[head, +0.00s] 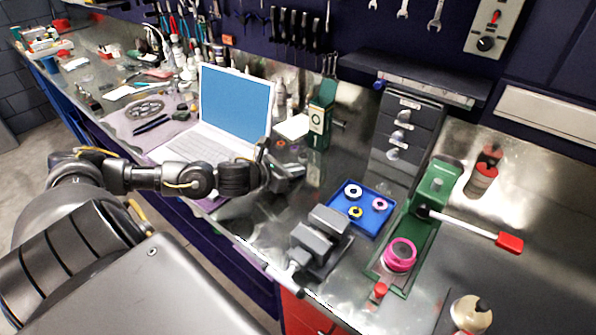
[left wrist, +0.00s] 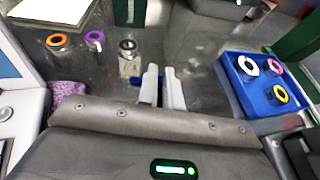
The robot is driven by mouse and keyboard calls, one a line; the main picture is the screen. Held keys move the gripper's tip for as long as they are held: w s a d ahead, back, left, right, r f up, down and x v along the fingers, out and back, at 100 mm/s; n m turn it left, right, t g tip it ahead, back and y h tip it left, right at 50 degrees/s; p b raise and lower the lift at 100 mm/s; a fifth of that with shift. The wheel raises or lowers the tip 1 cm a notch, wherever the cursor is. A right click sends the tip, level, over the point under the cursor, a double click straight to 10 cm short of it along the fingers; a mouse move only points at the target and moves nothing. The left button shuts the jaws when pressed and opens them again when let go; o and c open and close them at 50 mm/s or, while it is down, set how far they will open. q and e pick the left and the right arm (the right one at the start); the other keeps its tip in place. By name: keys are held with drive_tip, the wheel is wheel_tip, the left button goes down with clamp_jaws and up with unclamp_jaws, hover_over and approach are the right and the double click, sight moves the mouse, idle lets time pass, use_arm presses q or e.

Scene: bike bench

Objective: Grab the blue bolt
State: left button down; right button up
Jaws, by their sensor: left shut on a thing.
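My left gripper (head: 286,170) is low over the metal bench, just right of the laptop in the head view. In the left wrist view its two pale fingers (left wrist: 162,86) are close together and shut on the blue bolt (left wrist: 135,82). Only a small blue part of the bolt shows beside the left finger; the rest is hidden by the fingers. I cannot make out the bolt in the head view. My right gripper is in neither view.
An open laptop (head: 234,106) stands left of the gripper. A blue tray (head: 340,206) with several rings, a grey vise (head: 322,240) and a green press (head: 428,205) stand to the right.

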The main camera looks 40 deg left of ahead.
use_arm(q)
wheel_tip(320, 180, up, 9)
drive_tip(key=shift+a+r, duration=0.15)
